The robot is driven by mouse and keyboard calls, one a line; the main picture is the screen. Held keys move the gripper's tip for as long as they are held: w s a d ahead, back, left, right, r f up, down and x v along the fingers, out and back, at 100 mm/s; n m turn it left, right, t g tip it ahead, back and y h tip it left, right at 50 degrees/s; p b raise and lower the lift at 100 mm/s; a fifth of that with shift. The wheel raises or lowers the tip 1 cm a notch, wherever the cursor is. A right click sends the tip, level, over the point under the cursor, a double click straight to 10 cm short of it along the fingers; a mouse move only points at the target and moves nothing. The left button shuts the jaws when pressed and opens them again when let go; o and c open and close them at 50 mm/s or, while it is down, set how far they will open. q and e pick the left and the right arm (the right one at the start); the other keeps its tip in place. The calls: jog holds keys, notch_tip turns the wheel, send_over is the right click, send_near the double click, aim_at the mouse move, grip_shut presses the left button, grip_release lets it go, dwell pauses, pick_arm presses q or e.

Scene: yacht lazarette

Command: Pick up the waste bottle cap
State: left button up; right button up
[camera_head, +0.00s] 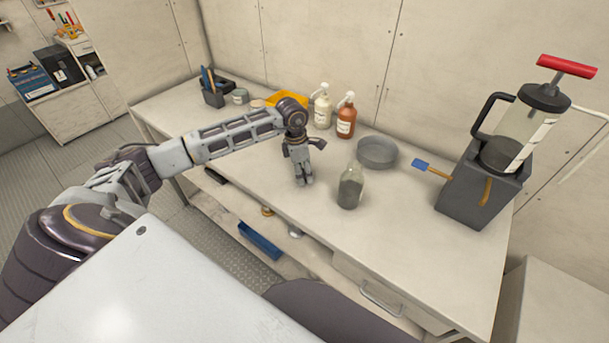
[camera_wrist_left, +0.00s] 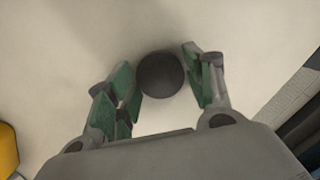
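The waste bottle cap (camera_wrist_left: 160,74) is a dark round disc on the pale bench top in the left wrist view. My left gripper (camera_wrist_left: 163,82) is open, with its green-padded fingers on either side of the cap; whether they touch it I cannot tell. In the head view my left gripper (camera_head: 304,182) points down, low over the bench, and the cap is hidden there. A clear bottle with dark contents (camera_head: 350,188), likely the waste bottle, stands upright just right of the gripper. My right gripper is in neither view.
Behind the gripper stand a cream pump bottle (camera_head: 323,108), a brown pump bottle (camera_head: 346,118) and a yellow tray (camera_head: 288,97). A round grey dish (camera_head: 377,152), a blue-ended tool (camera_head: 422,165) and a red-handled device (camera_head: 520,125) are to the right. The bench's front middle is clear.

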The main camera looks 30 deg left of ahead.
aim_at(304, 173)
pick_arm(q)
jog(key=shift+c, duration=1.1)
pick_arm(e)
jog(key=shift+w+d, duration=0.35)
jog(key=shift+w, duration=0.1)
pick_arm(q)
jog(key=shift+r, duration=0.55)
notch_tip(304, 173, up, 9)
jog(key=shift+b, duration=0.35)
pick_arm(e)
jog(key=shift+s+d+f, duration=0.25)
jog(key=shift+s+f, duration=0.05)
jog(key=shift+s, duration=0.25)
pick_arm(q)
jog(key=shift+r, duration=0.1)
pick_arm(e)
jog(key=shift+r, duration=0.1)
